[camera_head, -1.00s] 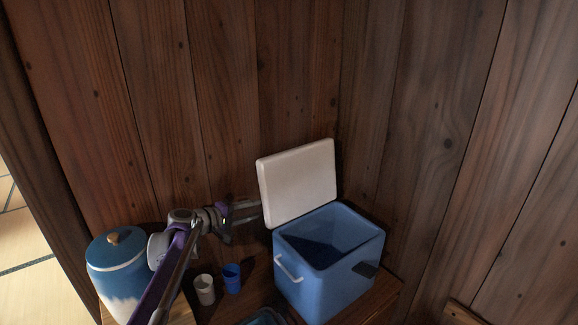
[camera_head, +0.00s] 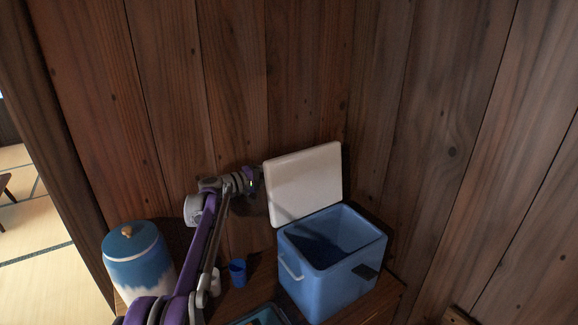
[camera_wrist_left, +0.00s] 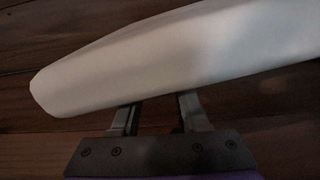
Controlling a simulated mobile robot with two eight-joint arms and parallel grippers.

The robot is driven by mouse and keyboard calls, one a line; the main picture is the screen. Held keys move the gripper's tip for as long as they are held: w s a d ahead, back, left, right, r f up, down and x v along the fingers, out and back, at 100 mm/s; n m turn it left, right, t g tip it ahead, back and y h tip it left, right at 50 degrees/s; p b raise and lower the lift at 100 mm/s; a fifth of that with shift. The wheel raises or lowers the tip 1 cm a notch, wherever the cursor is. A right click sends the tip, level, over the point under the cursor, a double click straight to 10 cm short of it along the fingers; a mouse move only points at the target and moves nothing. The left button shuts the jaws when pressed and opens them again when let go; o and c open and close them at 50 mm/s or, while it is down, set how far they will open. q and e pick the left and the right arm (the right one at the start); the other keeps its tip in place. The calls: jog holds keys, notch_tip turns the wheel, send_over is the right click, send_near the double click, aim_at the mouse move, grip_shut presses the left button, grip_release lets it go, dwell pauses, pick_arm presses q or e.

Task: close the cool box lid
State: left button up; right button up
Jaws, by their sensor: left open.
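The cool box (camera_head: 325,290) is a blue open-topped box with a pale handle on its side. Its white lid (camera_head: 306,184) stands raised, nearly upright, at the back of the box, and the inside of the box is exposed. My left gripper (camera_head: 260,181) is at the lid's left edge, its fingertips partly lost against the dark wall. In the left wrist view the lid (camera_wrist_left: 180,60) fills the space beyond the open fingers (camera_wrist_left: 157,106); the tips reach its edge, but I cannot tell whether they touch. My right gripper is out of view.
The box stands on a wooden surface (camera_head: 378,302) against plank walls (camera_head: 310,80). A blue and white lidded jar (camera_head: 138,265) stands at left. A blue cup (camera_head: 238,272), a white cup (camera_head: 215,285) and a dark tray (camera_head: 262,315) lie near my arm.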

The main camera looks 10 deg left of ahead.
pick_arm(q)
jog(key=shift+x, duration=1.6)
jog(key=shift+c, duration=0.2)
jog(key=shift+s, duration=0.1)
grip_shut()
